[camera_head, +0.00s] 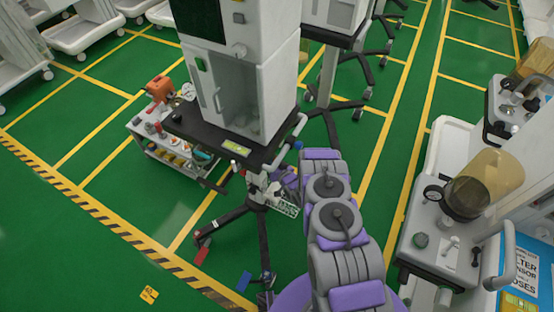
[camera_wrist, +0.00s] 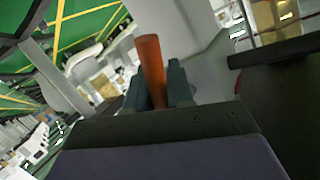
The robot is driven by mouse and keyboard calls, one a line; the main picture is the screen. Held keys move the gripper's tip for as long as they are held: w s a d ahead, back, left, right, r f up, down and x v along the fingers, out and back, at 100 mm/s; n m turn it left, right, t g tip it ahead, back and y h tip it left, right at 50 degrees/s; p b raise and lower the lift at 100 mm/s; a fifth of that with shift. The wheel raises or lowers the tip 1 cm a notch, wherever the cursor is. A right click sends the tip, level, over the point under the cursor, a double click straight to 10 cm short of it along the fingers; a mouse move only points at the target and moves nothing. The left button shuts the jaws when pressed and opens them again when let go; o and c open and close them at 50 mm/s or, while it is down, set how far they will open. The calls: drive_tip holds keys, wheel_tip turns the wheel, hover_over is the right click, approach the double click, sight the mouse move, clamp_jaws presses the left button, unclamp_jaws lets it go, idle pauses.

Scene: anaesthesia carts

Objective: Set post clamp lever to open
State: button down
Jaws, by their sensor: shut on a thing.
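In the wrist view, an orange-brown rod (camera_wrist: 151,62), which looks like the handle of the post clamp lever, stands between the two dark teal fingers of my gripper (camera_wrist: 157,88). The fingers are shut on it, and its upper end sticks out past their tips. The clamp body and the lever's pivot cannot be made out. In the head view, my arm reaches to the post below the cart's black tabletop (camera_head: 190,128). My fingers and the lever are hidden or too small to tell there.
A white and grey machine (camera_head: 262,65) stands on the black top. A wire basket (camera_head: 287,208) hangs near my arm's end. Dark wheeled legs (camera_head: 263,235) spread below. A cart with an amber canister (camera_head: 485,182) stands close at right.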

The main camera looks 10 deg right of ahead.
drive_tip(key=shift+s+a+r+m+g+y+p, duration=0.15)
drive_tip(key=shift+s+a+r+m+g+y, duration=0.2)
drive_tip(key=shift+m+g, duration=0.7)
drive_tip(key=shift+s+a+r+m+g+y+p, duration=0.15)
drive_tip(key=shift+s+r+m+g+y, duration=0.3)
drive_tip(key=shift+m+g, duration=0.6)
drive_tip(key=shift+s+a+r+m+g+y+p, duration=0.2)
drive_tip(key=shift+s+r+m+g+y, duration=0.25)
drive_tip(key=shift+m+g, duration=0.55)
drive_tip(key=c, duration=1.2)
unclamp_jaws()
drive_tip(key=shift+d+f, duration=0.1)
drive_tip(key=shift+c, duration=0.2)
drive_tip(key=shift+o, duration=0.7)
